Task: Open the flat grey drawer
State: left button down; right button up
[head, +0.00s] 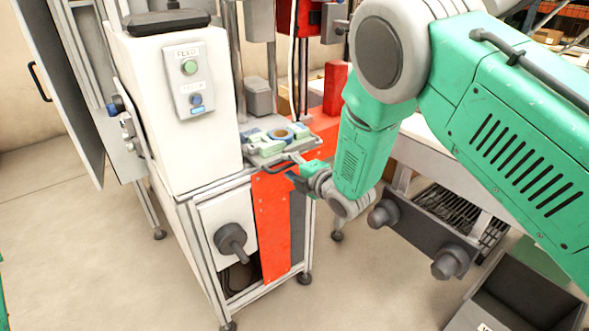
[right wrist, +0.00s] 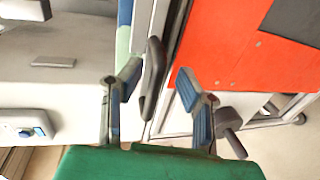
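The flat grey drawer (head: 262,159) is a thin grey slab at the top of the machine's frame, above the red panel, and looks closed. Its dark curved handle (head: 278,164) shows at the front edge. My right gripper (head: 298,172) is at the handle, partly hiding it. In the right wrist view, the two fingers of the right gripper (right wrist: 158,76) are apart, with the dark handle (right wrist: 152,76) between them. A gap shows on both sides, so it is not gripped. My left gripper is not in view.
A white machine housing (head: 178,110) with green and blue buttons stands left of the drawer. A red panel (head: 272,225) and a dark knob (head: 231,242) are below. Reel parts (head: 281,135) lie above the drawer. A grey bin (head: 515,290) is at the lower right.

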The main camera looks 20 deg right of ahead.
jog(key=shift+s+r, duration=0.1)
jog(key=shift+s, duration=0.15)
jog(key=v, duration=1.1)
jog(key=shift+s+d, duration=0.2)
